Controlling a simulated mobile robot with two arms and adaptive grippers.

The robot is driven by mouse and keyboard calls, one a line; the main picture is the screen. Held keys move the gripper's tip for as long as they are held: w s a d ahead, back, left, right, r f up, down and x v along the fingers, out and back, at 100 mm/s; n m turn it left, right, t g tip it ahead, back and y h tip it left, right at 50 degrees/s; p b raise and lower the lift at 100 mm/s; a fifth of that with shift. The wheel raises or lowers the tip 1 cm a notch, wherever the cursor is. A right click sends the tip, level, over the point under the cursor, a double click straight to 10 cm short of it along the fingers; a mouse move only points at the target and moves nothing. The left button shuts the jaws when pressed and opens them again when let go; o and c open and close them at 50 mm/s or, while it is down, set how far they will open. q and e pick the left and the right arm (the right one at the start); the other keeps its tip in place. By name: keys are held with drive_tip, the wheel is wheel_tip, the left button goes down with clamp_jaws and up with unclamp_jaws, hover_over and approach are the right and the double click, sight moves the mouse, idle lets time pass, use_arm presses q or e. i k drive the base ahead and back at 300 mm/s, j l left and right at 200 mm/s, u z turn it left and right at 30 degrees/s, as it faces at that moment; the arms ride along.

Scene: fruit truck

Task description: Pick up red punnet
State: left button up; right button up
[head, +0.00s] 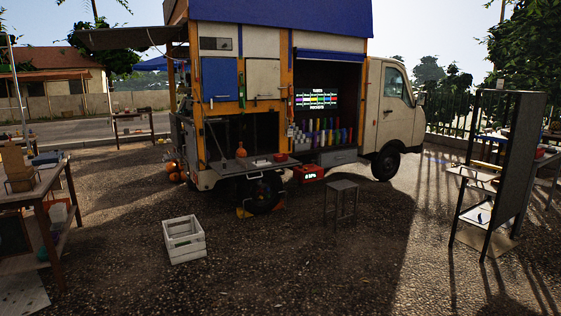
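Neither of my grippers shows in the head view. I cannot clearly make out a red punnet. A small reddish object (281,157) sits at the right end of the truck's fold-out counter (240,169); it is too small to identify. Another small red object (539,153) is at the far right, by the table behind the grey panel; it is partly hidden. A red box with a lit display (309,174) is below the truck's right opening.
The truck (262,80) stands ahead. A white slatted crate (184,240) and a grey stool (342,199) stand on the gravel. A wooden table (50,190) is at left, a shelf rack with a grey panel (517,150) at right. The middle foreground is clear.

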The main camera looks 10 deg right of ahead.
sight(285, 158)
drive_tip(key=i+l+z, duration=0.3)
drive_tip(key=i, duration=0.2)
drive_tip(key=i+l+z, duration=0.15)
drive_tip(key=i+z, duration=0.2)
drive_tip(key=i, duration=0.2)
drive_tip(key=i+z, duration=0.3)
drive_tip(key=i, duration=2.3)
drive_tip(key=i+u, duration=0.2)
drive_tip(key=i, duration=0.3)
drive_tip(key=i+l+u, duration=0.2)
drive_tip(key=i, duration=0.3)
drive_tip(key=i+l+u, duration=0.2)
drive_tip(key=i, duration=0.25)
drive_tip(key=i+l+u, duration=0.2)
drive_tip(key=i, duration=0.3)
drive_tip(key=l, duration=0.1)
